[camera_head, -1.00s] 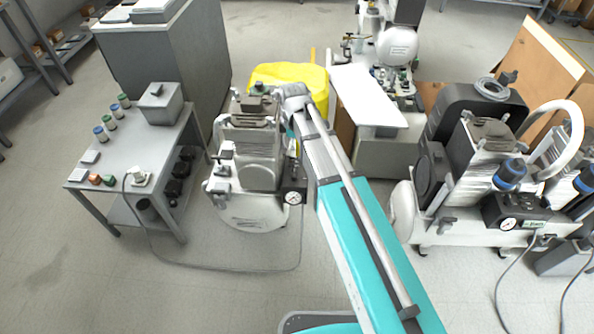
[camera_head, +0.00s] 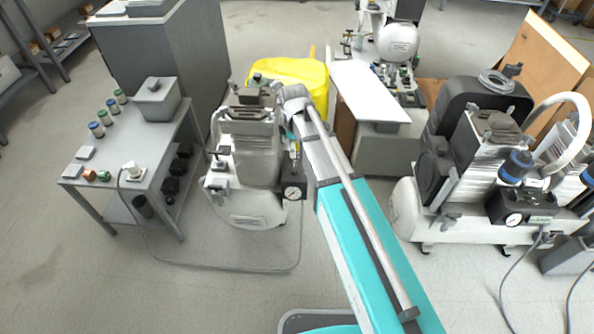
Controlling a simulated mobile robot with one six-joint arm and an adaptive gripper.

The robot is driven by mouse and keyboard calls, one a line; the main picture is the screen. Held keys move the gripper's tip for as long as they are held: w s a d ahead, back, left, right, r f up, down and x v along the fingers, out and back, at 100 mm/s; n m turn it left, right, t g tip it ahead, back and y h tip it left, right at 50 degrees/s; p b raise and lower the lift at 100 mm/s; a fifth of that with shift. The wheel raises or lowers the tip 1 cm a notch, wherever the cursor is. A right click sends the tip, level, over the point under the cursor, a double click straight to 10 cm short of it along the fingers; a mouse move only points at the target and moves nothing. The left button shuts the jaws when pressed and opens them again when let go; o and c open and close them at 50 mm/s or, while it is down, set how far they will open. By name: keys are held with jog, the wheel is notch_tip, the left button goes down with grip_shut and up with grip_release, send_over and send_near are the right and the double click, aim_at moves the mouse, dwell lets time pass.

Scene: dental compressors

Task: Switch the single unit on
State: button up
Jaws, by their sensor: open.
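The single unit (camera_head: 245,206) is a white compressor with one ribbed grey motor head, standing on the floor left of my arm. Its black switch box (camera_head: 291,182) with a round white gauge (camera_head: 292,193) is on its right side, close beside my arm. The box's switch is too small to tell its position. My teal and grey arm reaches from the bottom right up to a grey joint above the unit's right side. The links beyond this joint are largely hidden behind the arm, and I cannot make out my gripper or any contact with the box.
A grey side table (camera_head: 112,182) with jars and a grey box (camera_head: 158,100) stands left. A cable (camera_head: 215,269) runs from it along the floor to the unit. A larger twin-head compressor (camera_head: 470,208) stands right.

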aim_at(294, 168)
jog(key=shift+f+b, duration=4.7)
jog(key=shift+f, duration=0.25)
